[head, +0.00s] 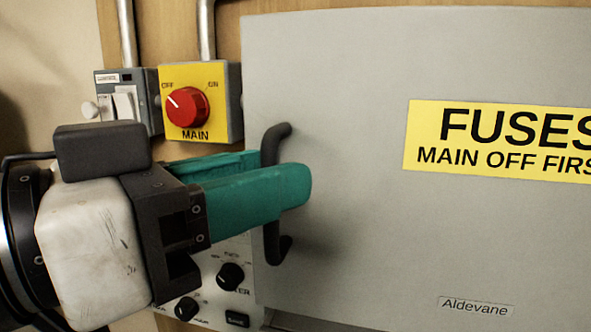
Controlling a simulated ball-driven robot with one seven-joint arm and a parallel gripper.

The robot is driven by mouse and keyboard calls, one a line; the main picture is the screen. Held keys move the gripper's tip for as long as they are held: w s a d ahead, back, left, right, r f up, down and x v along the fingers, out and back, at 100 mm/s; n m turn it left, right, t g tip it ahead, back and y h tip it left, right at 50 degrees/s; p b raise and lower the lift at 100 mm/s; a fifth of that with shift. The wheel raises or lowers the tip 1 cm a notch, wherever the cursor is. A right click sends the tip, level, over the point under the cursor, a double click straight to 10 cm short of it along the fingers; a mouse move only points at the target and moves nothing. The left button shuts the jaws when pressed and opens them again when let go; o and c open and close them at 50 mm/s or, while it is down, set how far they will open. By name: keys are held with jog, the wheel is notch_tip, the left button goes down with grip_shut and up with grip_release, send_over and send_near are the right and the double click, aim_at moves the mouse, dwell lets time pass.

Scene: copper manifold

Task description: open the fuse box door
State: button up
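The fuse box door (360,230) is a large grey panel and looks closed, with no gap showing at its left edge. Its black bar handle (273,245) stands upright near that edge. My gripper (283,172) comes in from the left with two teal fingers at the handle's middle. The near finger passes in front of the bar and hides its middle. The far finger runs behind the bar, its tip hidden. The bar seems to lie between the fingers; whether they press on it, I cannot tell.
A yellow MAIN switch box (212,118) has a red knob (187,107), its white mark towards OFF. A grey switch box (124,100) is left of it. A panel with black knobs (230,277) is below my gripper. A yellow FUSES label (500,140) is on the door.

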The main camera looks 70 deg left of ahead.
jog(key=shift+c, duration=0.2)
grip_shut()
dwell(0.4)
